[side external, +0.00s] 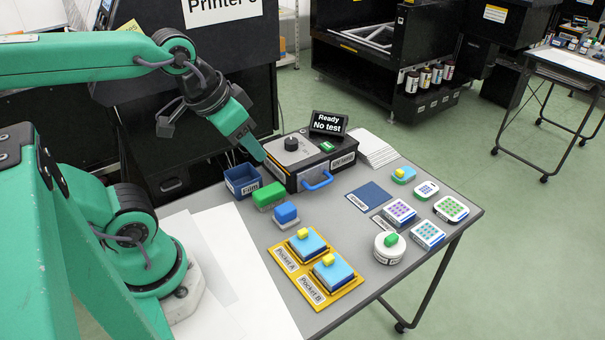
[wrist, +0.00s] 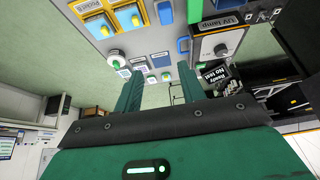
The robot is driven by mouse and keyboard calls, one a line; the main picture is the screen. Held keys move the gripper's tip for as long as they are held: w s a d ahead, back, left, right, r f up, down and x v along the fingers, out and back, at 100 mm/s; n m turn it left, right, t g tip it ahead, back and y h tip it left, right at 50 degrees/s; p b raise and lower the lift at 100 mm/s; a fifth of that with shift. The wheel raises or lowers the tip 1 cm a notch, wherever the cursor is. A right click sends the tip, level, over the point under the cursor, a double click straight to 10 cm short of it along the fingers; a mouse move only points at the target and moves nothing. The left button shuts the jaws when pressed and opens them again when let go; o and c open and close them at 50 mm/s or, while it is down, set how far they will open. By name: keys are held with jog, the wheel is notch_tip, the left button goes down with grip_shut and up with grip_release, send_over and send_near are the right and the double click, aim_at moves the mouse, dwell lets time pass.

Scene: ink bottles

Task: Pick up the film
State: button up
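A small dark-blue open box (side external: 244,181) with a label that seems to read "Film" stands at the back left of the table, left of the UV lamp box, in the side view. I cannot make out any film inside it. My gripper (side external: 256,153) hangs in the air above the left end of the lamp box, apart from the blue box. In the wrist view my gripper (wrist: 160,67) has its two green fingers spread, with nothing between them.
The UV lamp box (side external: 312,160) has a blue handle and a display (side external: 328,123) reading "Ready No test". Green (side external: 269,195) and blue (side external: 286,213) blocks stand in front.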

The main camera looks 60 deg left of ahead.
jog(key=w, duration=0.1)
jog(key=g, duration=0.5)
send_over(301, 232)
jog(key=shift+w+f, duration=0.15)
jog(key=shift+f, duration=6.75)
jog(key=shift+f, duration=1.3)
jog(key=shift+f, duration=0.1)
jog(key=shift+f, duration=2.5)
jog(key=c, duration=0.8)
